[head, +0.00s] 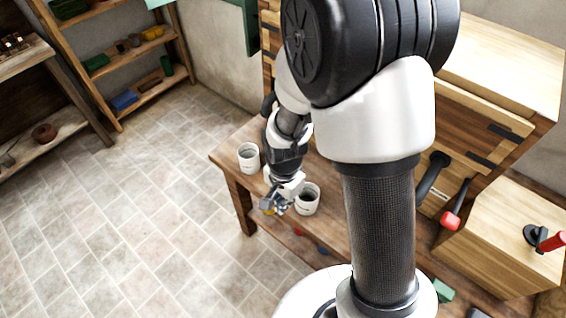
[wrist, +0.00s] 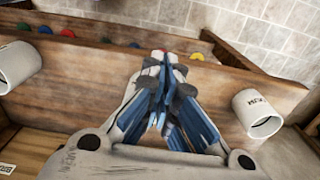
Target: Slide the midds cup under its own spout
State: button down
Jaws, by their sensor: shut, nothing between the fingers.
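Two white cups stand on the wooden bench; I cannot tell which is the midds cup. One cup (head: 248,158) is to the left of my gripper in the head view, the other cup (head: 307,198) is close to its right. My gripper (head: 272,205) is shut and empty, near the bench's front edge. In the wrist view the closed fingers (wrist: 160,85) lie between a left cup (wrist: 15,65), cut by the frame edge, and a right cup (wrist: 258,112) with unreadable lettering. The spouts are not clearly visible.
The bench (head: 228,160) carries a wooden mill cabinet (head: 490,130) behind my arm. A red-knobbed lever (head: 452,218) and a crank (head: 545,240) are at right. Shelves (head: 130,55) stand at the back left. The tiled floor (head: 130,220) is clear.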

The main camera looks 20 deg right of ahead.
aim_at(314, 191)
jog(key=f+b, duration=0.1)
jog(key=f, duration=0.2)
jog(key=d+f+b, duration=0.1)
jog(key=f+b, duration=0.1)
jog(key=f, duration=0.2)
jog(key=w+d+f+b, duration=0.1)
jog(key=f, duration=0.2)
jog(key=shift+d+f+b, duration=0.25)
jog(key=shift+f+b, duration=0.05)
jog(key=shift+f, duration=0.05)
jog(key=shift+w+d+r, duration=0.1)
jog(key=shift+w+d, duration=0.2)
jog(key=shift+d, duration=0.1)
jog(key=w+d, duration=0.1)
jog(key=d, duration=0.1)
jog(key=w+d, duration=0.2)
jog(key=d, duration=0.1)
jog(key=w+d, duration=0.2)
jog(key=d, duration=0.1)
jog(key=shift+w+d, duration=0.2)
jog(key=shift+d, duration=0.05)
